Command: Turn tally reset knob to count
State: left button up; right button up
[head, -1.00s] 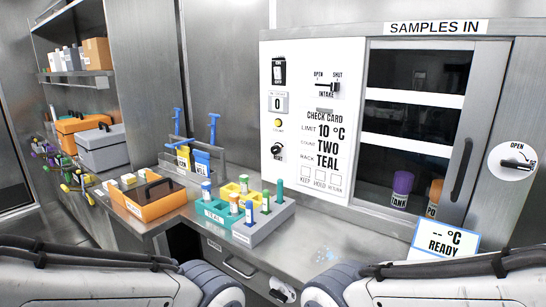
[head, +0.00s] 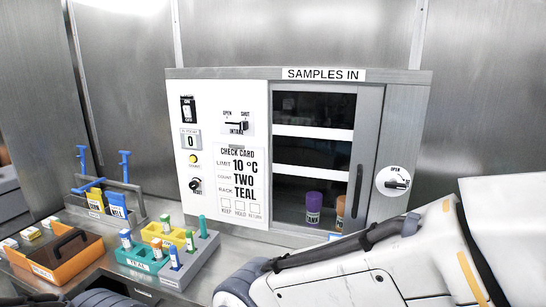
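The tally reset knob (head: 195,185) is a small round black knob with a light pointer mark, low on the left of the white panel (head: 217,214) in the head view. The lettering by it is too small to read for sure. Above it are a yellow button (head: 193,159) and a tally window (head: 190,140) that reads 0. Neither of my grippers is in view. Part of my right arm crosses the lower right, and a dark piece of my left arm shows at the bottom left. Nothing touches the knob.
An intake switch (head: 237,126) and a black rocker switch (head: 187,109) share the panel. The glass-fronted cabinet (head: 396,110) stands right of it.

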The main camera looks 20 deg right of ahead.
aim_at(193, 185)
jog(key=u, duration=1.05)
jog(key=k, duration=0.45)
jog(key=z, duration=0.55)
jog(key=i, duration=0.9)
jog(key=u, duration=0.05)
